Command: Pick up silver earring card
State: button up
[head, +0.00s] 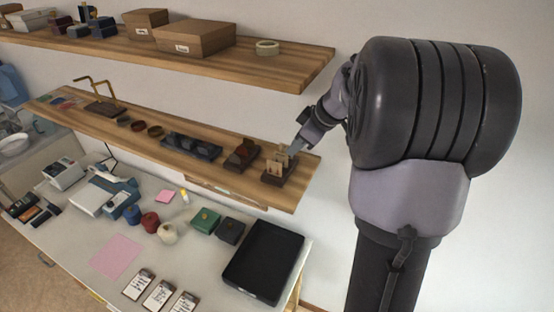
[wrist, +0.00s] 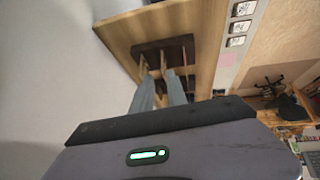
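A dark wooden stand (head: 274,179) near the right end of the lower shelf holds several small upright tan cards (head: 279,161). The stand also shows in the wrist view (wrist: 181,44), with the cards seen edge-on. I cannot tell which card bears silver earrings. My gripper (head: 292,150) reaches in from the right, its fingertips just at the cards. In the wrist view, my gripper (wrist: 159,76) has its two fingers apart, with a thin card (wrist: 163,63) showing between or just beyond the tips. I cannot tell if the fingers touch it.
A red-brown display (head: 241,154) and a dark blue tray (head: 192,146) stand left of the stand on the lower shelf (head: 228,179). The upper shelf (head: 285,72) with boxes hangs above. Below, a black tray (head: 263,262) lies on the white table.

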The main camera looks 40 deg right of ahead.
aim_at(282, 158)
jog(key=shift+w+a+f, duration=0.2)
jog(key=shift+a+f, duration=0.1)
jog(key=shift+f, duration=0.15)
jog(key=shift+w+a+f, duration=0.15)
jog(key=shift+a+f, duration=0.1)
jog(key=shift+f, duration=0.2)
jog(key=x, duration=0.5)
jog(key=shift+w, duration=0.2)
jog(key=shift+s, duration=0.1)
jog(key=shift+r, duration=0.1)
grip_shut()
